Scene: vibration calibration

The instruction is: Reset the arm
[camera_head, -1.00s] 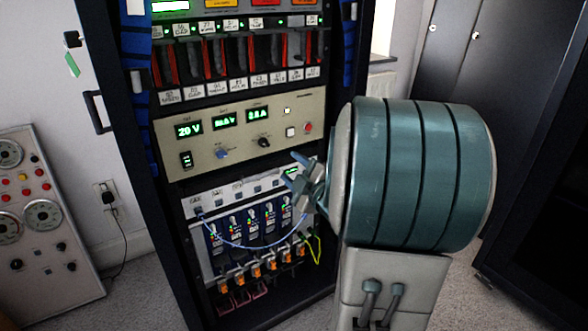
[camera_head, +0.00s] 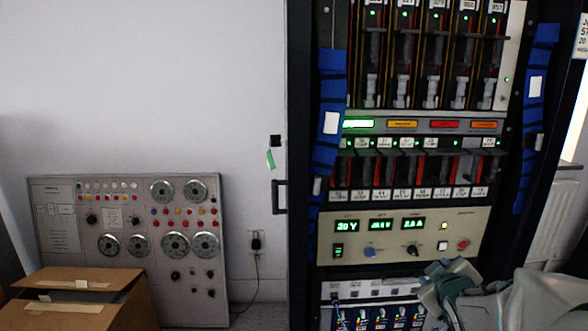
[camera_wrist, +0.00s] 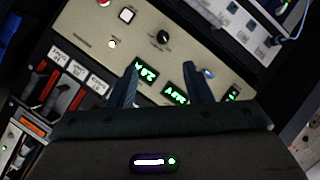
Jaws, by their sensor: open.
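My gripper (camera_head: 436,286) shows at the lower right in the head view, in front of the rack below the beige power panel (camera_head: 375,238). In the wrist view my gripper (camera_wrist: 160,70) has its two dark blue fingers apart, with nothing between them. Beyond the fingertips is the beige panel (camera_wrist: 185,40) with green lit displays, a black knob (camera_wrist: 163,37) and a white square button (camera_wrist: 127,14). The panel appears upside down and tilted there. My arm enters the head view from the lower right and hides part of the lower blue modules (camera_head: 365,318).
The tall black rack (camera_head: 300,150) holds several modules with green lights. A grey gauge panel (camera_head: 130,225) leans on the left wall. An open cardboard box (camera_head: 90,290) stands before it. A wall socket (camera_head: 256,243) with a plugged cable is between panel and rack.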

